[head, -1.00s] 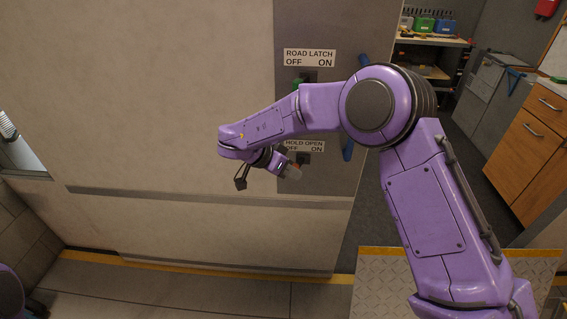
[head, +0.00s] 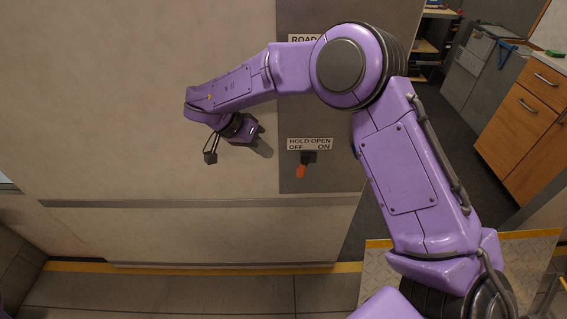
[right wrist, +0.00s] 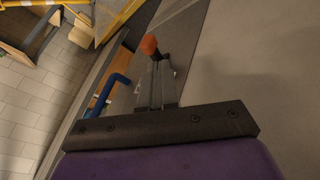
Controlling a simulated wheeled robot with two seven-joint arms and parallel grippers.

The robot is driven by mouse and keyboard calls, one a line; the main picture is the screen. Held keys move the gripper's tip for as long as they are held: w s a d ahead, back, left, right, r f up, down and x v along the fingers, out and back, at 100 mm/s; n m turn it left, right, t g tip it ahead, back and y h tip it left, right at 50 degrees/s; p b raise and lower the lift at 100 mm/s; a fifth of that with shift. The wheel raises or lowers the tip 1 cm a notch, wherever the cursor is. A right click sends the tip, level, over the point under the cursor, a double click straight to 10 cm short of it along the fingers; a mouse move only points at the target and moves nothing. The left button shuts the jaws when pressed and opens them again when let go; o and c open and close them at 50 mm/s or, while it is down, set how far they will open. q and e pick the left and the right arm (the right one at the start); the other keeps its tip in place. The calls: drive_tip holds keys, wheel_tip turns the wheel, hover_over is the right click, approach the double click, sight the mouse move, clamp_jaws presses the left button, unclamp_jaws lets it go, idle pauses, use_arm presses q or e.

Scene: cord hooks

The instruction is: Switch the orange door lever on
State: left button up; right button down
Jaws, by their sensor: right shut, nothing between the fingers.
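The orange door lever (head: 301,171) sits on a dark mount under a plate marked HOLD OPEN (head: 310,144), with OFF at its left and ON at its right. The lever hangs down and slightly left, toward the OFF side. My right gripper (head: 265,150) is shut and empty, left of the lever with a gap in the head view. In the right wrist view the orange lever end (right wrist: 149,44) shows just beyond the shut fingertips (right wrist: 154,70); I cannot tell the depth between them. My left gripper is not in view.
A second plate (head: 303,39), starting ROAD, is mostly hidden behind my right arm. A blue handle (right wrist: 118,80) shows beside the fingers. Wooden drawers (head: 520,115) stand at the right. The pale wall left of my gripper is clear.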

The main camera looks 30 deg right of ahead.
sight(304, 166)
drive_tip(key=p+x, duration=0.1)
drive_tip(key=x, duration=0.9)
drive_tip(key=shift+d, duration=0.25)
